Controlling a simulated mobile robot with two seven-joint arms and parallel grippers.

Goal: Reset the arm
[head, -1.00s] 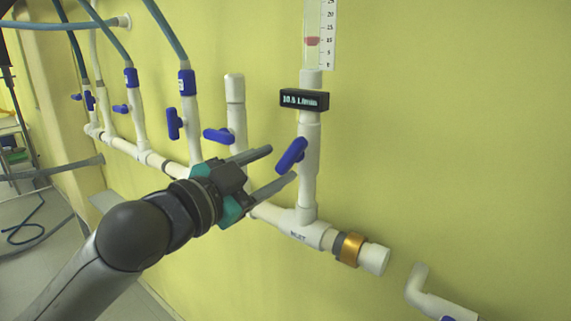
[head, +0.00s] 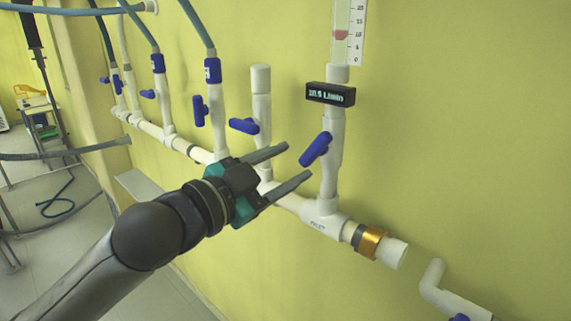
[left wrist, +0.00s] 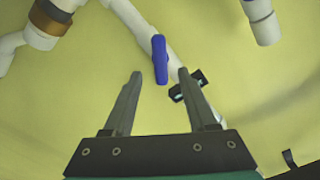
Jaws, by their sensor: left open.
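My left gripper (head: 298,163) is open and empty, with its two grey fingers pointing right toward the pipe wall. Just beyond the fingertips is a blue valve handle (head: 316,149) on the upright white pipe under the flow meter display (head: 330,94). In the left wrist view, the fingers (left wrist: 158,75) are spread apart, and the blue handle (left wrist: 160,60) shows between and beyond them. I see no contact between fingers and handle. My right gripper is in neither view.
A white manifold pipe (head: 189,148) runs along the yellow wall, with several blue-handled valves and hoses. A brass fitting (head: 369,241) and a white elbow (head: 434,275) are at lower right. A cart (head: 42,120) stands far left. The wall at right is bare.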

